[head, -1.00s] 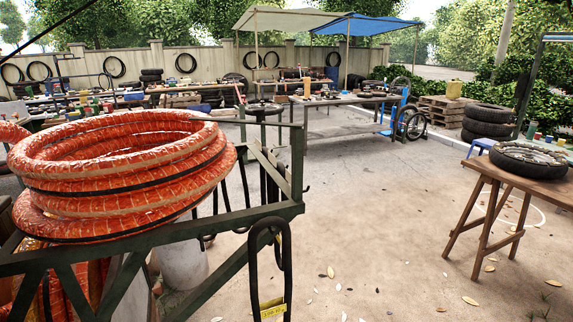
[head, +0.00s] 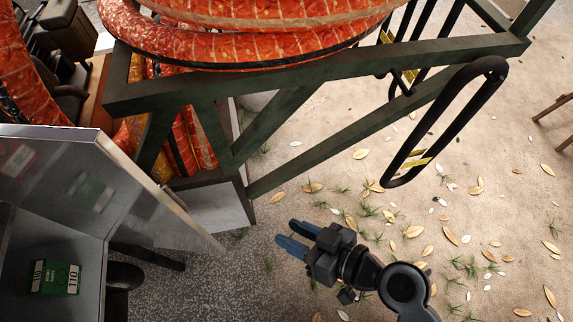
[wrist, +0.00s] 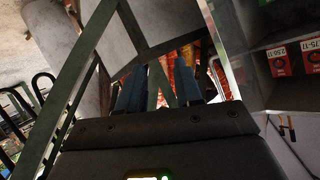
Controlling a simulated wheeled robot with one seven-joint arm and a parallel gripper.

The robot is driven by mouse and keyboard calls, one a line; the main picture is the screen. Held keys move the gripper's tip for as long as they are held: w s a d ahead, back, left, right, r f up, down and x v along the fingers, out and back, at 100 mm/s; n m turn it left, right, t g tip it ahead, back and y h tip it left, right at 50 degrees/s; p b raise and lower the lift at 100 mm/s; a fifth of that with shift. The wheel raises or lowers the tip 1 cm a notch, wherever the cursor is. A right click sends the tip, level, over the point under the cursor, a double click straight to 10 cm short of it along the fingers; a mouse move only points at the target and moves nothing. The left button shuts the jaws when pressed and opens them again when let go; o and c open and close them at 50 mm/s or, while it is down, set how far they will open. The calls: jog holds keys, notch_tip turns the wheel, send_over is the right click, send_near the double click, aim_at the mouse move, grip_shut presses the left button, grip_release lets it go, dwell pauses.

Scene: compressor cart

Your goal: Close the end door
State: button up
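A grey metal door panel (head: 95,180) stands open at the left in the head view, swung out from an open metal compartment (head: 95,250). Its lower corner points toward the green frame. My gripper (head: 290,240) is to the right of the door, apart from it, over the gravel edge. Its two blue fingers are spread with nothing between them; they also show in the wrist view (wrist: 160,90). In the wrist view a bright upright metal edge (wrist: 221,50) stands to the right of the fingers; I cannot tell whether it is the door.
A green box (head: 55,278) lies in the compartment. Red boxes (wrist: 280,62) sit on a shelf in the wrist view. A green steel frame (head: 290,75) carrying orange hose coils (head: 245,40) stands beyond my gripper. Leaf-strewn ground (head: 450,215) at the right is open.

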jog(key=w+a+r+n+g+y, duration=0.2)
jog(key=a+r+n+g+y, duration=0.1)
jog(key=a, duration=0.6)
jog(key=w+a+r+n+g+y, duration=0.2)
jog(key=a+r+n+g, duration=0.4)
jog(key=a, duration=0.4)
jog(key=shift+a+r+n+y, duration=0.2)
jog(key=shift+r+n+y, duration=0.25)
jog(key=shift+n+y, duration=0.5)
grip_shut()
